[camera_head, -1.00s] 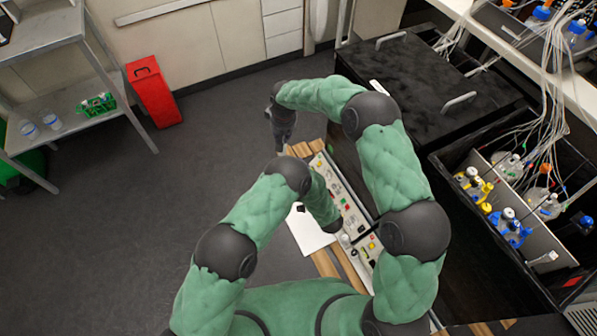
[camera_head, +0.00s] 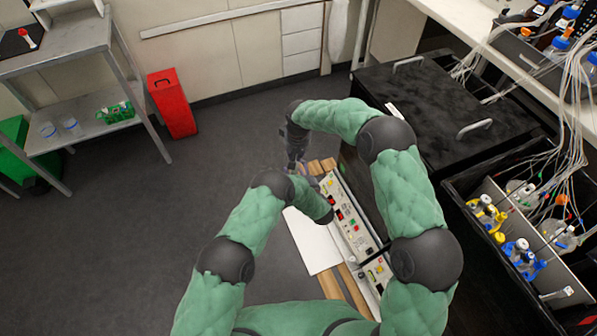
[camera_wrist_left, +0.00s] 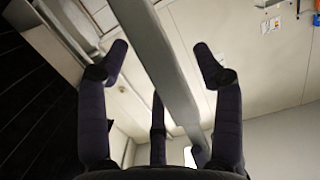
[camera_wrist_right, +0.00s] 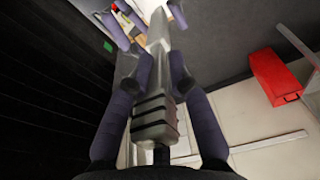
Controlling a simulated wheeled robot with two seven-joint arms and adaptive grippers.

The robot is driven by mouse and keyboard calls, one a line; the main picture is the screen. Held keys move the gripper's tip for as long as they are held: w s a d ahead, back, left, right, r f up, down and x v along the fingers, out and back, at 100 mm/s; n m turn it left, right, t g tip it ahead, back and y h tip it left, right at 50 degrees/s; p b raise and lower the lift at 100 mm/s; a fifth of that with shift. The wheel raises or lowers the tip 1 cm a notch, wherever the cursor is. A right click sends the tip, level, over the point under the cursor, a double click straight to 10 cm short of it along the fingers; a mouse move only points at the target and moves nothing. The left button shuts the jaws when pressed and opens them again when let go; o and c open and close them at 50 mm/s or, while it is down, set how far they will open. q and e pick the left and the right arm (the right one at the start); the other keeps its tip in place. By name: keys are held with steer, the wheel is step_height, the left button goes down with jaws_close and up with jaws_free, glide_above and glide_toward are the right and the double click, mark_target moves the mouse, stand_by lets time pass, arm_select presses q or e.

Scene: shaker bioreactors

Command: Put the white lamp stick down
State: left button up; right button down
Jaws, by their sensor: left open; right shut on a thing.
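A pale grey-white stick with dark bands near its lower end, which I take for the lamp stick (camera_wrist_right: 155,120), is between the fingers of my right gripper (camera_wrist_right: 160,78) in the right wrist view. The fingers are shut on it, and its far end points away from the wrist. In the head view my right gripper (camera_head: 296,150) points down near the far end of the control panel; the stick cannot be made out there. My left gripper (camera_wrist_left: 160,62) is open in the left wrist view, facing upward. In the head view my arms hide it.
A control panel (camera_head: 348,215) and a white sheet (camera_head: 312,240) lie on a wooden-edged surface before me. Black shaker boxes (camera_head: 440,95) and bottles with tubing stand at the right. A red bin (camera_head: 172,105) and a grey shelf (camera_head: 60,95) stand at the left. The floor between is clear.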

arm_select(q)
steer(key=c, duration=1.3)
arm_select(e)
steer(key=shift+r, duration=0.55)
arm_select(q)
steer(key=shift+s+f, duration=0.1)
steer(key=shift+f, duration=0.1)
arm_select(e)
steer(key=shift+r, duration=0.2)
steer(key=shift+w+r, duration=0.1)
steer(key=shift+r, duration=0.3)
steer(key=r, duration=0.3)
steer(key=s+r, duration=0.1)
steer(key=r, duration=0.5)
steer(key=shift+s+d+r, duration=0.3)
steer(key=shift+s+r, duration=0.05)
steer(key=shift+s, duration=0.05)
arm_select(q)
steer(key=shift+r, duration=0.1)
arm_select(e)
steer(key=shift+s+r, duration=0.25)
steer(key=shift+r, duration=0.2)
